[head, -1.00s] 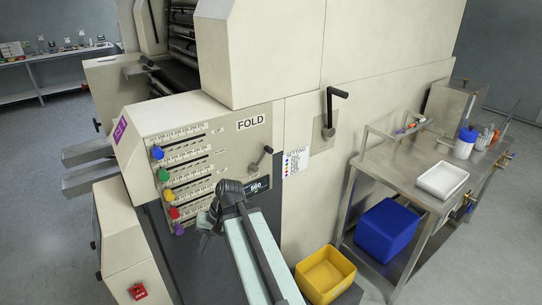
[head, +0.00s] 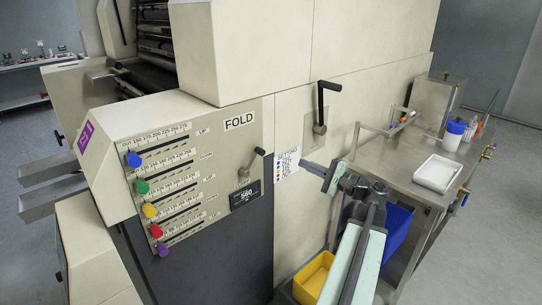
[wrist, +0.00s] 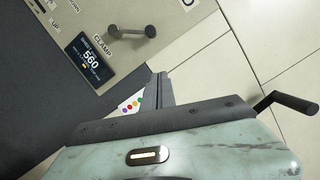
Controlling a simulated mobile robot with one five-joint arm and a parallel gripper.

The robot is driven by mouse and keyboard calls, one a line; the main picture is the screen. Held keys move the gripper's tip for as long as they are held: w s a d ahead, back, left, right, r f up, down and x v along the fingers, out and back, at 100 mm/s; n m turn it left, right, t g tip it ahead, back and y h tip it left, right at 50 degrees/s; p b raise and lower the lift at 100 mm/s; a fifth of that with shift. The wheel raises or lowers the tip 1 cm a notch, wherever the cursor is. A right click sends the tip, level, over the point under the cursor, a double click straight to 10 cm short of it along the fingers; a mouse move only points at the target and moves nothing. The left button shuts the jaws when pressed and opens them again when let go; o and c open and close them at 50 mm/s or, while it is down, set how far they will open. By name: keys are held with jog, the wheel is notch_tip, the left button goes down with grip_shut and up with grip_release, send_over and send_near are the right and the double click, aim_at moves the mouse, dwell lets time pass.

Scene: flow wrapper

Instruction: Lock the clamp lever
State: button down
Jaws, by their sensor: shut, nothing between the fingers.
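The clamp lever (head: 251,164) is a small grey lever with a dark knob on the FOLD panel, just above a dark display reading 560. Its arm slants up to the right in the head view. In the wrist view the lever (wrist: 131,31) shows near the top, beside the word CLAMP. My gripper (head: 306,165) is shut and empty, to the right of the lever and apart from it, in front of the settings card. In the wrist view my gripper (wrist: 159,77) points up toward the panel, below and right of the lever.
A black crank handle (head: 322,104) juts from the machine above my gripper. Coloured knobs (head: 150,210) sit on slots at the panel's left. The settings card (head: 287,160) is partly covered. A steel table (head: 405,160) with a white tray (head: 439,173) and a yellow bin (head: 312,277) are at right.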

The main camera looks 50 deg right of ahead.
aim_at(252, 162)
jog(key=w+a+r+p, duration=0.2)
jog(key=w+a, duration=0.3)
jog(key=w, duration=0.5)
jog(key=shift+w+a+r, duration=0.15)
jog(key=shift+a+r, duration=0.05)
jog(key=shift+r, duration=0.05)
jog(key=shift+d+p, duration=0.1)
jog(key=shift+p, duration=0.25)
